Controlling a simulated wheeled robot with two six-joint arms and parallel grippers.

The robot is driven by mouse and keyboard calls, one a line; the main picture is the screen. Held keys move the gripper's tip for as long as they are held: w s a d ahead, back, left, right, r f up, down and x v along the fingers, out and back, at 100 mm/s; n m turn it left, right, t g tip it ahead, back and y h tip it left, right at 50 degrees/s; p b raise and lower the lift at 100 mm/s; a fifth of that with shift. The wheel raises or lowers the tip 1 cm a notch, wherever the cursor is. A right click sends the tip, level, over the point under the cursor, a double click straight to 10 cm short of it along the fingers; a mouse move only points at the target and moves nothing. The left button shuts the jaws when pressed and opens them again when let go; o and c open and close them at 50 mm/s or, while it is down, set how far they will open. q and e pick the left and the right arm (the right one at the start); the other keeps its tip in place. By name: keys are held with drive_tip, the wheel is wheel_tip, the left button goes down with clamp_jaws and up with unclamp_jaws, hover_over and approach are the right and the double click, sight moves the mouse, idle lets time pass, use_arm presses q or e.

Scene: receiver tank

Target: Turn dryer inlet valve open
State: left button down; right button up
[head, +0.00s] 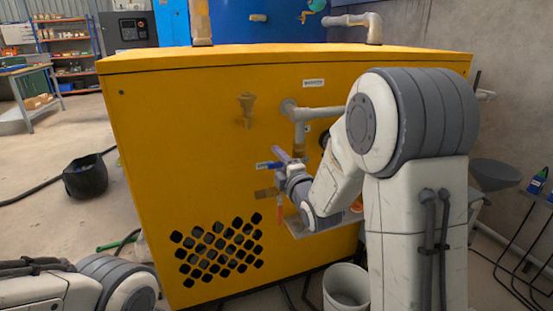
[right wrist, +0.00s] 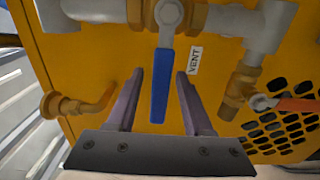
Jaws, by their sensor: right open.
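A valve with a blue lever (head: 268,165) is on the pipework at the front of the yellow dryer cabinet (head: 190,130). In the right wrist view the blue lever (right wrist: 160,85) lies between the fingers of my right gripper (right wrist: 161,74), with a gap on both sides. My right gripper (head: 283,157) is open and holds nothing. In the head view its fingers are at the lever, partly hidden by the wrist. A label reading VENT (right wrist: 194,60) is beside the lever. No label naming the dryer inlet is legible. My left gripper is out of view.
A brass valve with a red handle (right wrist: 295,104) is close by on the right in the wrist view. A white bucket (head: 346,288) stands below my right arm. A black bin (head: 85,176) is on the floor at left.

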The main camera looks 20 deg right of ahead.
drive_tip(key=shift+w, duration=0.5)
drive_tip(key=shift+c, duration=0.3)
clamp_jaws()
idle(0.9)
